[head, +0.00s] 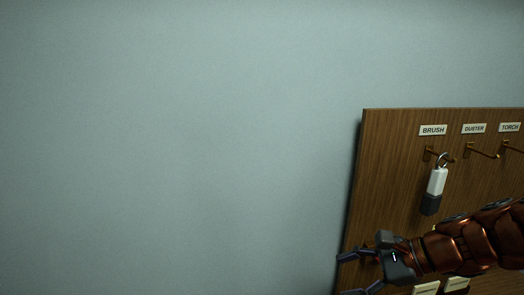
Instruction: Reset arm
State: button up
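My gripper (350,273) is at the bottom, in front of the lower left edge of a wooden board. Its two dark fingers point left and stand apart, with nothing visible between them. The lower finger is partly cut off by the bottom of the picture. My reddish-brown arm comes in from the right edge.
The wooden pegboard (395,150) is on the right, with labelled hooks. A white and dark brush (435,190) hangs from the hook marked BRUSH. The DUSTER hook (482,151) looks empty. Pale label plates (426,289) show under my arm. Bare wall fills the left.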

jog(key=s+a+f+n+g+h, duration=0.2)
jog(key=s+f+n+g+h, duration=0.15)
jog(key=s+n, duration=0.35)
jog(key=s+a+f+n+g+h, duration=0.2)
jog(key=s+a+f+n, duration=0.15)
jog(key=s, duration=0.65)
jog(key=s+d+f+n+h, duration=0.2)
jog(key=s+d+n+h, duration=0.2)
jog(key=s+d+n, duration=0.1)
jog(key=shift+d+f+n, duration=0.35)
jog(key=shift+n, duration=0.3)
jog(key=shift+s+g, duration=0.1)
jog(key=shift+g, duration=0.15)
jog(key=shift+c, duration=0.3)
dwell(2.4)
